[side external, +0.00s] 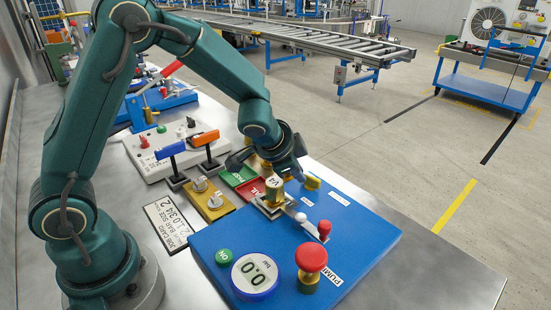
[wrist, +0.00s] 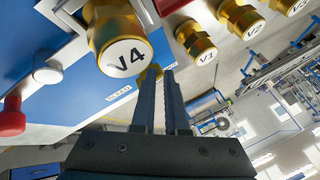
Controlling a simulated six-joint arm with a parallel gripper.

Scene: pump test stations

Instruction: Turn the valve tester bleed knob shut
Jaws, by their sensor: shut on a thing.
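The blue valve tester panel (side external: 290,245) lies on the bench. Its small yellow bleed knob (side external: 313,183) is at the panel's far edge, beside a small white label, and partly hidden by my gripper. In the wrist view the yellow knob (wrist: 149,77) shows at the fingertips, next to a white label. My gripper (side external: 301,176) reaches down to it from the left; its two dark fingers (wrist: 158,75) are shut on the knob. The brass valve V4 (side external: 275,193) sits in the panel's clamp just beside my gripper, and looms large in the wrist view (wrist: 123,55).
The panel carries a red-tipped lever (side external: 324,228), a red mushroom button (side external: 311,258), a green button (side external: 223,256) and a gauge reading 0.0 (side external: 255,275). Green and red pads (side external: 239,176) lie left of V4. Valves V1 (wrist: 204,52), V2 and V3 stand close by.

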